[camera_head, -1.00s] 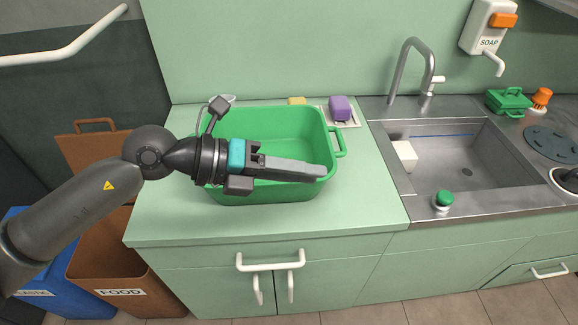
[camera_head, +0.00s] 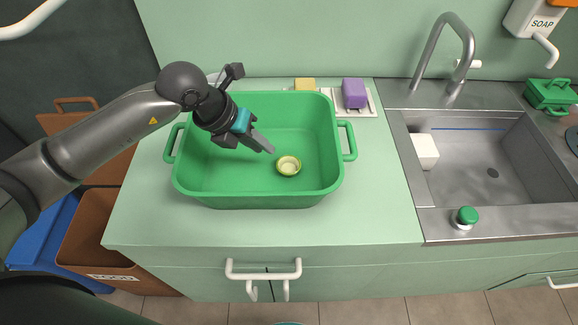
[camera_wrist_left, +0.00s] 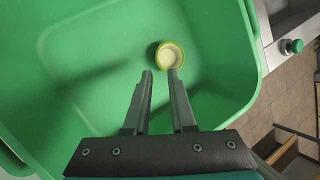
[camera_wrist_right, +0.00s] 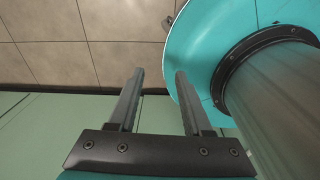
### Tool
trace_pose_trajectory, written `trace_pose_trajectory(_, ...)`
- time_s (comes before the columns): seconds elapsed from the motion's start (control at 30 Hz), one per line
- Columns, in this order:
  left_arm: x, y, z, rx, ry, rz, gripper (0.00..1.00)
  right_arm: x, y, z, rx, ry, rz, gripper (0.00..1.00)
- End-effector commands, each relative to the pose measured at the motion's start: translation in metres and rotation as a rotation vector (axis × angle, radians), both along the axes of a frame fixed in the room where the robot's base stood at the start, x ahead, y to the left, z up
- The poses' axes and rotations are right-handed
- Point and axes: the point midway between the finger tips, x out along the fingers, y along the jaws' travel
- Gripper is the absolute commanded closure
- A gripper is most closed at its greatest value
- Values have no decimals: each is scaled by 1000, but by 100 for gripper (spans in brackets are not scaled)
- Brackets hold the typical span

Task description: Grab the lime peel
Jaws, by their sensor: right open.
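The lime peel (camera_head: 288,166) is a small hollow yellow-green cup lying in the green basin (camera_head: 257,201), right of its middle. In the left wrist view the lime peel (camera_wrist_left: 169,56) lies just beyond the fingertips, nearer the right finger. My left gripper (camera_head: 262,144) reaches into the basin from the left, pointing down at the peel; it also shows in the left wrist view (camera_wrist_left: 161,74) with its fingers apart and nothing between them. My right gripper (camera_wrist_right: 159,74) is open and empty, away from the basin, over the floor and cabinet front.
The basin walls and side handles surround the peel. A yellow sponge (camera_head: 305,84) and a purple sponge (camera_head: 354,93) sit behind the basin. The sink (camera_head: 470,165) with faucet (camera_head: 447,55) is at right. A brown FOOD bin (camera_head: 101,240) stands at lower left.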

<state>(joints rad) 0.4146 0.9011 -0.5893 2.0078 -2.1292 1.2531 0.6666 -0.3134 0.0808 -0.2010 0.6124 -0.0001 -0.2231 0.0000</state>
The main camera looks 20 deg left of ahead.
Motion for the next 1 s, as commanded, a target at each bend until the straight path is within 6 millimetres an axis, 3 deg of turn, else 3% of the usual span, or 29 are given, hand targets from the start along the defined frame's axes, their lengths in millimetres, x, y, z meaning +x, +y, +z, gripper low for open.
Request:
trace_pose_trajectory(0.1, 7, -7, -18, -2, 0, -2, 77, 4, 0, -4, 0, -6, -1, 50)
trace_pose_trajectory(0.33, 12, -12, -32, -1, 0, 0, 77, 17, 1, -6, 3, -28, -1, 50)
trace_pose_trajectory(0.63, 23, -23, -71, -1, 1, -1, 77, 18, 2, -16, 4, -31, -3, 50)
trace_pose_trajectory(0.93, 25, -25, -75, 1, -1, -2, 77, 18, 2, -16, 4, -32, -4, 50)
trace_pose_trajectory(1.0, 25, -25, -75, 1, -1, -2, 82, 18, 1, -16, 4, -32, -4, 50)
